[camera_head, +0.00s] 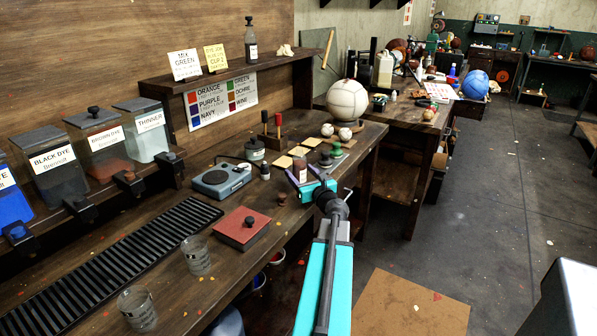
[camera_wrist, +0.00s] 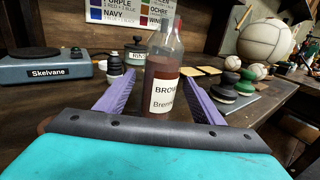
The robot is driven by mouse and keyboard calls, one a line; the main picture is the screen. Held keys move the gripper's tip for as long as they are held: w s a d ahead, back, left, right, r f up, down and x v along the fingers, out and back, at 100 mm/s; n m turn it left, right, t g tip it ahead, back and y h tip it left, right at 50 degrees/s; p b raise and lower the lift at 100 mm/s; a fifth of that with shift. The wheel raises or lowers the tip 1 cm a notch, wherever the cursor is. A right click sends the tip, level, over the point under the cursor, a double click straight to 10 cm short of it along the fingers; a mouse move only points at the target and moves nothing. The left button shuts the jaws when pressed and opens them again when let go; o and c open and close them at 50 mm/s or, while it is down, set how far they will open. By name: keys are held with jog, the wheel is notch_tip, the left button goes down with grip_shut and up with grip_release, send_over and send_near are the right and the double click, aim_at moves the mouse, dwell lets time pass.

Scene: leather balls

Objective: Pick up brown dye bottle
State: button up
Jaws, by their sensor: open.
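The brown dye bottle (camera_wrist: 163,82) is clear glass with dark reddish-brown liquid and a white label, partly readable as "BROWN". It stands upright on the bench. In the head view the bottle (camera_head: 300,171) shows at the bench's front part, just beyond my gripper (camera_head: 313,186). In the wrist view my gripper (camera_wrist: 157,92) is open, with one purple finger on each side of the bottle. Gaps seem to show on both sides, but I cannot tell how deep the bottle sits between the fingers. The bottle's lower end is hidden behind my gripper's dark front edge.
Green-and-dark round-topped stamps (camera_head: 337,149) stand close at the right. A large white ball (camera_head: 347,100) sits farther back.

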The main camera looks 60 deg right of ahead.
aim_at(296, 157)
jog(key=shift+p+x, duration=0.45)
jog(key=shift+x, duration=2.1)
jog(key=shift+r, duration=0.1)
jog(key=shift+c, duration=0.2)
jog(key=c, duration=1.2)
jog(key=shift+r, duration=0.15)
jog(key=shift+r, duration=1.4)
jog(key=shift+s+a+r, duration=0.1)
jog(key=shift+s+r, duration=0.15)
jog(key=shift+r, duration=0.1)
jog(key=s+a+r+b, duration=0.1)
jog(key=s+a, duration=0.1)
jog(key=s, duration=1.3)
jog(key=shift+s+a+r, duration=0.15)
jog(key=shift+s+a, duration=0.05)
jog(key=shift+a, duration=0.15)
